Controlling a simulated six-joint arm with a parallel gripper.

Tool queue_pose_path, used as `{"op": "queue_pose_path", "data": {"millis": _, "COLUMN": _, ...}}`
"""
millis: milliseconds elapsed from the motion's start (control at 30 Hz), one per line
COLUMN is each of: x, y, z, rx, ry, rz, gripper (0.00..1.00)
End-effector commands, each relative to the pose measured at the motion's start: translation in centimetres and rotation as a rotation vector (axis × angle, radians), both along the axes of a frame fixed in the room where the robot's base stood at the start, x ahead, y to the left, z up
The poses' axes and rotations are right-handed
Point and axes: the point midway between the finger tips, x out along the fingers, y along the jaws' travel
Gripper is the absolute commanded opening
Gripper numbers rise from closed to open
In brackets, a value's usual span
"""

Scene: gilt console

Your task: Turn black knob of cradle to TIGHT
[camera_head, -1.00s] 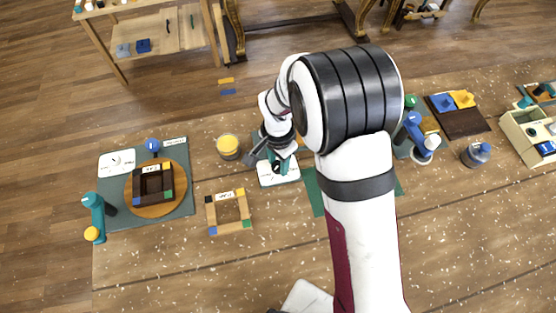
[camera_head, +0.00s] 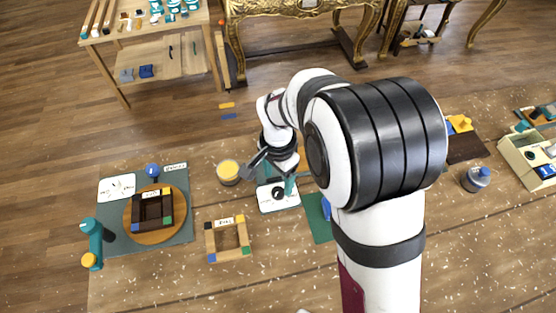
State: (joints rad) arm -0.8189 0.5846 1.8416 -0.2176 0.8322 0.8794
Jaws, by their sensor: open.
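A black knob (camera_head: 278,193) sits on a small white plate (camera_head: 266,207) near the middle of the table, in the head view. I cannot read the plate's marks or tell where the knob points. A teal upright part (camera_head: 290,186) stands just right of the knob; the rest of the cradle is partly hidden behind my arm. My gripper (camera_head: 268,172) is open and empty, over the far side of the plate. It appears apart from the knob, with the knob in plain view below it.
A teal mat (camera_head: 182,232) farther left carries a round wooden board (camera_head: 135,237) and a dark square frame. My arm hides the table's middle right.

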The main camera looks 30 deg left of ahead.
Motion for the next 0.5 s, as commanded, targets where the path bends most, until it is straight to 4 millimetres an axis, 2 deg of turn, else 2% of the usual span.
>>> {"op": "queue_pose_path", "data": {"millis": 33, "x": 0.1, "y": 0.1, "z": 1.8, "rx": 0.005, "ry": -0.005, "rz": 0.001, "gripper": 0.71}}
{"op": "queue_pose_path", "data": {"millis": 100, "x": 0.1, "y": 0.1, "z": 4.1, "rx": 0.005, "ry": -0.005, "rz": 0.000, "gripper": 0.71}}
{"op": "queue_pose_path", "data": {"millis": 200, "x": 0.1, "y": 0.1, "z": 6.9, "rx": 0.004, "ry": -0.004, "rz": 0.000, "gripper": 0.71}}
{"op": "queue_pose_path", "data": {"millis": 333, "x": 0.0, "y": 0.0, "z": 9.2, "rx": 0.002, "ry": -0.002, "rz": 0.000, "gripper": 0.71}}
{"op": "queue_pose_path", "data": {"millis": 500, "x": 0.0, "y": 0.0, "z": 10.3, "rx": 0.001, "ry": 0.000, "rz": 0.000, "gripper": 0.71}}
